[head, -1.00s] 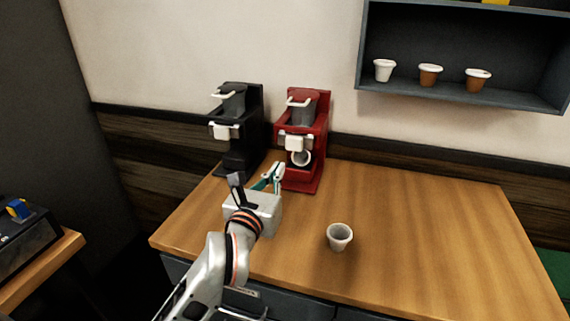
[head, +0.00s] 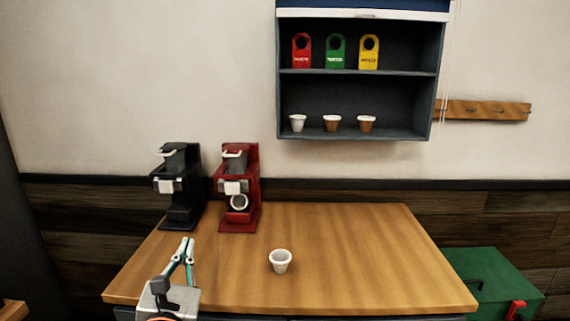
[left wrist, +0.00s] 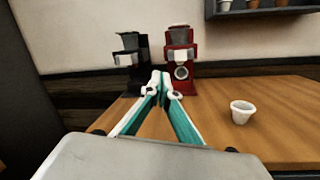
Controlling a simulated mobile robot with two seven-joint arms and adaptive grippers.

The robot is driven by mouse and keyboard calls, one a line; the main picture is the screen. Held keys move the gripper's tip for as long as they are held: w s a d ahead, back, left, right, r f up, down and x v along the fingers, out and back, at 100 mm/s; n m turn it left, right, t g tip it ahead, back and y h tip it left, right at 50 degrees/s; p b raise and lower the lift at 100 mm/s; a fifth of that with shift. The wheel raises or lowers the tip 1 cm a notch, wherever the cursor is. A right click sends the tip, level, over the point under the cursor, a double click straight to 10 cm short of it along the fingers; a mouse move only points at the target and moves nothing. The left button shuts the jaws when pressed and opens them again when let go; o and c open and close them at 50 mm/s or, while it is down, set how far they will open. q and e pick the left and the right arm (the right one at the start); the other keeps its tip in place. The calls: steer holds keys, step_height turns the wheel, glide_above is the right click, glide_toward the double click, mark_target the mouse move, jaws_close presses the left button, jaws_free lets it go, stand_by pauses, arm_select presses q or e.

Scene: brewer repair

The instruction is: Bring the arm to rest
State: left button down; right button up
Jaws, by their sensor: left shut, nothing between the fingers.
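My left gripper (head: 187,243) is at the front left of the wooden counter, its teal fingers closed together and empty. In the left wrist view the closed fingertips (left wrist: 160,80) point toward the brewers and touch nothing that I can see. A black brewer (head: 180,187) and a red brewer (head: 238,188) stand upright side by side at the back left of the counter. A white cup (head: 281,261) stands alone on the counter, right of the gripper and apart from it. My right gripper is in neither view.
A wall cabinet (head: 361,137) holds several small cups and red, green and yellow tagged packs. A green box (head: 490,279) stands right of the counter (head: 370,255). The right half of the counter is clear.

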arm_select(q)
steer(key=s+d+f+m+h, duration=0.2)
steer(key=s+f+m, duration=0.3)
steer(key=m, duration=0.4)
steer(key=s+d+f+m+g+h, duration=0.1)
steer(key=s+d+f+m+h, duration=0.15)
steer(key=f+m, duration=0.5)
steer(key=s+d+f+m+h, duration=0.1)
steer(key=s+f+m+h, duration=0.3)
steer(key=m, duration=0.6)
steer(key=s+a+f+m+g+y, duration=0.2)
steer(key=s+f+m+g, duration=0.2)
steer(key=f, duration=0.8)
steer(key=s+a+f+m+g+y, duration=0.2)
steer(key=s+f+m, duration=0.5)
steer(key=f, duration=0.4)
steer(key=shift+s+f+g, duration=0.4)
steer(key=shift+s+g, duration=0.35)
steer(key=shift+g, duration=0.15)
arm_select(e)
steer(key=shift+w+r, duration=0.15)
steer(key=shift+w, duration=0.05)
arm_select(q)
steer(key=shift+a, duration=0.1)
